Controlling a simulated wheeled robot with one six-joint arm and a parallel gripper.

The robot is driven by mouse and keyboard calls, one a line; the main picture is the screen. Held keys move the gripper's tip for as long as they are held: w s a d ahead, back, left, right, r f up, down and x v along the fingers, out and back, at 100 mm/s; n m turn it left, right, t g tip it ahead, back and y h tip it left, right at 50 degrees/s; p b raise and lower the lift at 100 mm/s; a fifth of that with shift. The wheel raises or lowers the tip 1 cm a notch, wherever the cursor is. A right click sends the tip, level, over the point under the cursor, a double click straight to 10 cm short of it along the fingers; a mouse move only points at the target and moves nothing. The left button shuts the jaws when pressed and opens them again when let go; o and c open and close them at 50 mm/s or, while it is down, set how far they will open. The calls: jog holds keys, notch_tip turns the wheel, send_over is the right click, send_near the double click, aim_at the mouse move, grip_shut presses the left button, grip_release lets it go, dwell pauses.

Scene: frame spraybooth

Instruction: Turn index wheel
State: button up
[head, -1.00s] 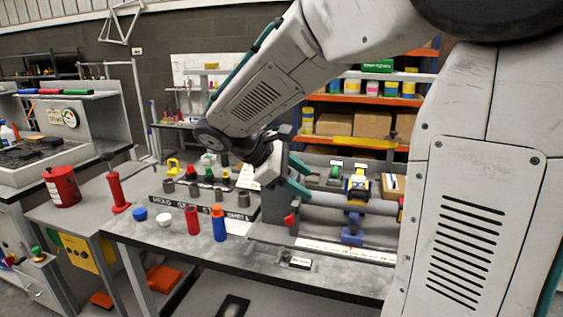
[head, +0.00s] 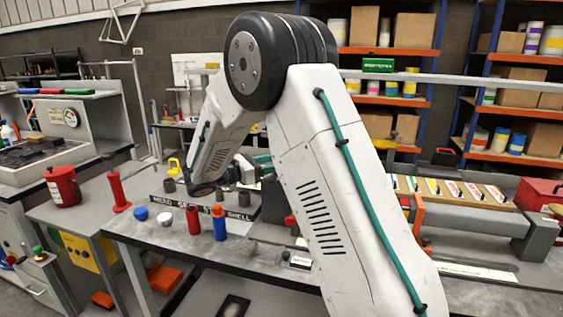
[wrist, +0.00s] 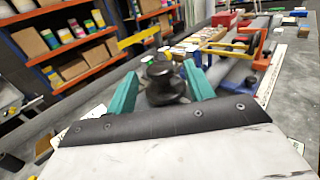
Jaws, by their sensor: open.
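My gripper (wrist: 160,88) shows in the wrist view as two teal fingers, spread apart. A dark, round, stepped knob (wrist: 166,82) shows between the fingers; I cannot tell whether it is the index wheel or whether a finger touches it. In the head view a teal part of my gripper (head: 263,159) shows above the back of the bench, and my arm hides the rest. A red knob (head: 290,220) sits at the left end of the bench fixture, beside my arm. No index wheel is clearly recognisable in the head view.
A long grey rail with a blue and yellow clamp (wrist: 242,50) runs along the right in the wrist view.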

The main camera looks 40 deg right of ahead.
jog(key=shift+s+d, duration=0.2)
jog(key=shift+d, duration=1.45)
jog(key=c, duration=0.9)
jog(key=shift+t, duration=0.3)
jog(key=n+t, duration=0.3)
jog(key=t, duration=0.1)
jog(key=n+t+y, duration=0.1)
jog(key=n+t, duration=0.2)
jog(key=t, duration=0.2)
jog(key=shift+s+n+y, duration=0.1)
jog(key=shift+n+y, duration=0.2)
jog(key=n+t+y, duration=0.5)
jog(key=t, duration=0.2)
jog(key=shift+n+y, duration=0.3)
